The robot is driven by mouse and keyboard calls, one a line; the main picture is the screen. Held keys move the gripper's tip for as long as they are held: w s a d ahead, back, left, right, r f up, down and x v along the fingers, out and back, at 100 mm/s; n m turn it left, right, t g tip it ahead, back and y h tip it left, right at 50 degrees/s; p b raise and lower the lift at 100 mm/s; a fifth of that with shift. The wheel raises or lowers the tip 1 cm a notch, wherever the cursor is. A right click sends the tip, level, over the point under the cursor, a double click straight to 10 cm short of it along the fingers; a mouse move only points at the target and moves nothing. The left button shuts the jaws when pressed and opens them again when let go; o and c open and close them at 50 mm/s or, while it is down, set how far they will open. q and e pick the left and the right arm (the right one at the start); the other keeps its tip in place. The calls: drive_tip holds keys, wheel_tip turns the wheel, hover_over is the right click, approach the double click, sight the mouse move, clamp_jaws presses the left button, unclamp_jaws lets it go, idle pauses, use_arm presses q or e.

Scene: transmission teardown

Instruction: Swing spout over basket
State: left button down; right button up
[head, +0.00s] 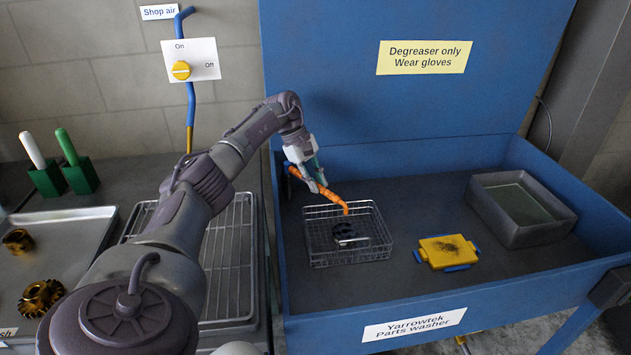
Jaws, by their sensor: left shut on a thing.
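The spout (331,195) is an orange jointed hose in the blue parts washer. It slopes down to the right, and its tip is over the wire basket (386,244). The basket stands on the washer floor and holds a dark part (343,232). My left gripper (316,184) is shut on the spout near its upper end, above the basket's back left corner. The gripper hides part of the spout there. My right gripper is not in view.
A yellow and blue brush-like block (447,251) and a grey tub (520,208) lie to the right in the washer. Left of the washer are a wire rack (232,255) and a metal tray (70,235) with brass-coloured gears. The washer's front wall (470,302) is raised.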

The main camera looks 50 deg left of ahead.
use_arm(q)
drive_tip(key=c, duration=1.1)
unclamp_jaws()
drive_tip(key=v, duration=1.2)
